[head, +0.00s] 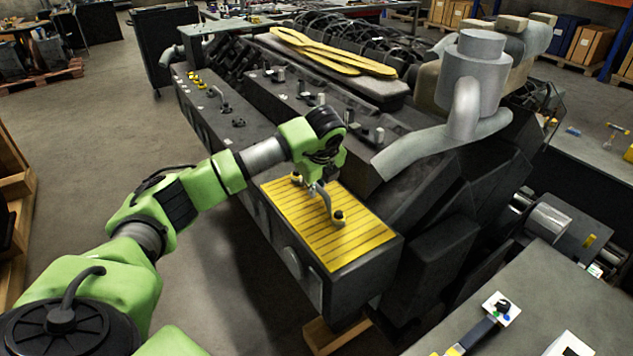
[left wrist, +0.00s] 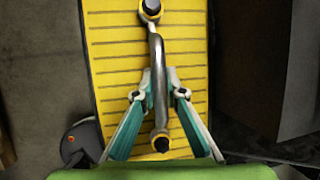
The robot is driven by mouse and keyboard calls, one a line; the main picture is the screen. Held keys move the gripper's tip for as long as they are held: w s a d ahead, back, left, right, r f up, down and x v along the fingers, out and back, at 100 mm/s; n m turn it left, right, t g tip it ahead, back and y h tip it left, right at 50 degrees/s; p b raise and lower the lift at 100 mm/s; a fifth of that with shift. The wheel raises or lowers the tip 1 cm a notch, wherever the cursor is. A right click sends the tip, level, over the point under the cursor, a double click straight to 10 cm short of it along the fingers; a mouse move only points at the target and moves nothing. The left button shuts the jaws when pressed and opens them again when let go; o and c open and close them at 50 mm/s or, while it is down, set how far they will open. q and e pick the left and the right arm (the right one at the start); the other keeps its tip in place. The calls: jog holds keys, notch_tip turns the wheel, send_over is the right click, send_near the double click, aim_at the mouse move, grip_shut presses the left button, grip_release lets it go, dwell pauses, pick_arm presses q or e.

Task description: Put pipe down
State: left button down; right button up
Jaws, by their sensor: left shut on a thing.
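The pipe (head: 325,201) is a thin, bent silver tube with black and yellow end fittings. It is over the yellow, dark-lined pad (head: 352,241) at the near end of the engine. I cannot tell whether it touches the pad. My left gripper (head: 317,187) comes down from above and is shut on the pipe's middle. In the left wrist view the pipe (left wrist: 157,62) runs lengthwise over the pad (left wrist: 108,62), with the left gripper's fingertips (left wrist: 159,88) on both sides of it. My right gripper is not in view.
A similar bent pipe (head: 222,98) sits farther back on the dark engine block (head: 270,108). A large grey duct (head: 440,140) rises right of the pad. A grey bench (head: 530,310) is at lower right. Open floor (head: 110,130) lies to the left.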

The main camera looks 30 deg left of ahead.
pick_arm(q)
jog(key=shift+f+b, duration=0.2)
jog(key=shift+b, duration=0.1)
jog(key=c, duration=2.1)
grip_release()
jog(key=shift+r, duration=0.1)
jog(key=shift+r+p, duration=0.2)
jog(key=shift+p, duration=0.15)
jog(key=shift+s+d+r+b, duration=0.1)
jog(key=shift+d+r+b, duration=0.1)
jog(key=shift+r+b, duration=0.15)
jog(key=b+v, duration=0.2)
jog(key=v, duration=0.9)
jog(key=shift+s, duration=0.15)
